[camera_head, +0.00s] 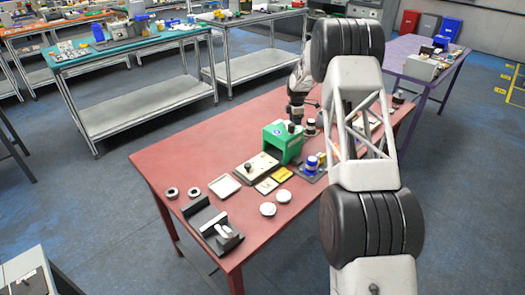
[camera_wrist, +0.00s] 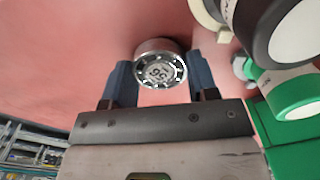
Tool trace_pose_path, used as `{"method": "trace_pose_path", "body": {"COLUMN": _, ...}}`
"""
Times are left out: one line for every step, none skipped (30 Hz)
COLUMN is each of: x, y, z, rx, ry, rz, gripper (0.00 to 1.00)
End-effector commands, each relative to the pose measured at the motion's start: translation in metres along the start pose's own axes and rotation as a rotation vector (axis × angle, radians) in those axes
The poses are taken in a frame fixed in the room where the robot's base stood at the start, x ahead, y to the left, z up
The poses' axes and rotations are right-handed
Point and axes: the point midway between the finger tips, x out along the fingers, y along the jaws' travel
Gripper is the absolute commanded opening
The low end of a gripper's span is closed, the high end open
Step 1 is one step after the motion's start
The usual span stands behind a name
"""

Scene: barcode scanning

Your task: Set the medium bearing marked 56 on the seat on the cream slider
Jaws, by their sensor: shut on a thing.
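My gripper (camera_wrist: 159,80) is shut on the medium bearing (camera_wrist: 160,71), with a blue finger on either side. The bearing is a silver ring whose dark-ringed face carries the number 56, upside down in the wrist view. It is held over the red table. In the head view my wrist is behind the green device, and the bearing cannot be made out. A black fixture (camera_head: 202,218) with a pale block (camera_head: 228,238) lies at the table's near left corner. I cannot tell whether this block is the cream slider; its seat is not clear.
The red table (camera_head: 155,165) also holds a green device (camera_head: 283,142), a cream plate with a black knob (camera_head: 256,168), a cream tray (camera_head: 224,186) and two pale discs (camera_head: 267,209). Two dark rings (camera_head: 194,192) lie at left. In the wrist view, a green cylinder (camera_wrist: 290,92) is close at right.

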Motion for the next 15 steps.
{"method": "trace_pose_path", "body": {"x": -0.003, "y": -0.001, "z": -0.003, "rx": 0.000, "ry": 0.000, "rz": 0.001, "gripper": 0.22}}
{"method": "trace_pose_path", "body": {"x": -0.004, "y": -0.001, "z": -0.004, "rx": 0.000, "ry": 0.000, "rz": 0.001, "gripper": 0.22}}
{"method": "trace_pose_path", "body": {"x": -0.007, "y": -0.002, "z": -0.007, "rx": 0.001, "ry": 0.000, "rz": 0.000, "gripper": 0.22}}
{"method": "trace_pose_path", "body": {"x": -0.009, "y": -0.003, "z": -0.009, "rx": 0.002, "ry": 0.000, "rz": 0.000, "gripper": 0.22}}
{"method": "trace_pose_path", "body": {"x": -0.012, "y": -0.004, "z": -0.011, "rx": 0.003, "ry": 0.000, "rz": 0.001, "gripper": 0.22}}
{"method": "trace_pose_path", "body": {"x": -0.016, "y": -0.006, "z": -0.015, "rx": 0.004, "ry": 0.000, "rz": 0.001, "gripper": 0.22}}
{"method": "trace_pose_path", "body": {"x": -0.019, "y": -0.007, "z": -0.018, "rx": 0.005, "ry": 0.000, "rz": 0.001, "gripper": 0.22}}
{"method": "trace_pose_path", "body": {"x": -0.023, "y": -0.009, "z": -0.022, "rx": 0.006, "ry": 0.000, "rz": 0.001, "gripper": 0.22}}
{"method": "trace_pose_path", "body": {"x": -0.028, "y": -0.011, "z": -0.027, "rx": 0.007, "ry": 0.000, "rz": 0.001, "gripper": 0.22}}
{"method": "trace_pose_path", "body": {"x": -0.033, "y": -0.013, "z": -0.031, "rx": 0.008, "ry": 0.000, "rz": 0.002, "gripper": 0.22}}
{"method": "trace_pose_path", "body": {"x": -0.038, "y": -0.015, "z": -0.036, "rx": 0.009, "ry": 0.000, "rz": 0.003, "gripper": 0.22}}
{"method": "trace_pose_path", "body": {"x": -0.044, "y": -0.018, "z": -0.043, "rx": 0.012, "ry": 0.000, "rz": 0.003, "gripper": 0.22}}
{"method": "trace_pose_path", "body": {"x": -0.049, "y": -0.020, "z": -0.047, "rx": 0.013, "ry": 0.000, "rz": 0.003, "gripper": 0.22}}
{"method": "trace_pose_path", "body": {"x": -0.053, "y": -0.023, "z": -0.052, "rx": 0.014, "ry": 0.000, "rz": 0.002, "gripper": 0.22}}
{"method": "trace_pose_path", "body": {"x": -0.058, "y": -0.026, "z": -0.058, "rx": 0.016, "ry": 0.000, "rz": 0.002, "gripper": 0.22}}
